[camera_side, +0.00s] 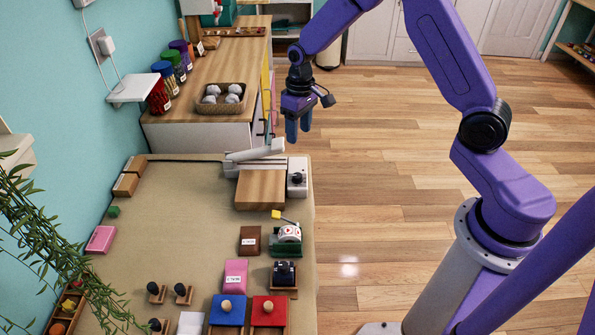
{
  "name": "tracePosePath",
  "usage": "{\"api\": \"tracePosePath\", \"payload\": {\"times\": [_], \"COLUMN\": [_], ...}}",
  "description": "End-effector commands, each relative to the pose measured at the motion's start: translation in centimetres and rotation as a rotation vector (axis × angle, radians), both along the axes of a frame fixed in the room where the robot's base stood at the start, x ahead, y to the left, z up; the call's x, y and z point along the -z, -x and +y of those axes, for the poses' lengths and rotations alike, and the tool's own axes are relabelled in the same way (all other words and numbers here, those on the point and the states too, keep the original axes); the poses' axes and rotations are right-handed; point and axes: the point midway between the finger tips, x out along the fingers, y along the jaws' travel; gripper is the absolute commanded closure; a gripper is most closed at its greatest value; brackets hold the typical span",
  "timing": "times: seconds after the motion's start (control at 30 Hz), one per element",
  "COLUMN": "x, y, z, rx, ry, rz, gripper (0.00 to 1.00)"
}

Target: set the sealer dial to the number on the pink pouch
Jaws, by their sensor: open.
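The sealer (262,165) is a white device with a long raised arm at the back right of the work table. Its black dial (297,178) sits on a white box at the right end; I cannot read its setting. A pink pouch (236,268) with a white label lies near the front middle of the table; its print is too small to read. Another pink item (102,239) with a pale label lies at the left. My gripper (298,132) hangs fingers down, open and empty, above and behind the dial, touching nothing visible.
A wooden board (261,188) is in front of the sealer. A brown pouch (250,240), a tape dispenser (288,235), a black stamp (284,274), and blue (226,318) and red (268,318) pads stand nearer. The table's left-centre is clear. A basket (221,105) stands on the back counter.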

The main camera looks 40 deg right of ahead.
Motion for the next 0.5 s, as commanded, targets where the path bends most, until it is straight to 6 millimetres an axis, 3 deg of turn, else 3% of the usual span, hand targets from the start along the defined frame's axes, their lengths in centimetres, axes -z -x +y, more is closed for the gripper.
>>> {"api": "tracePosePath", "payload": {"times": [0.5], "x": [9.6], "y": [0.3], "z": [0.4], "rx": [-0.001], "ry": [0.001], "rz": [0.005], "gripper": [0.44]}}
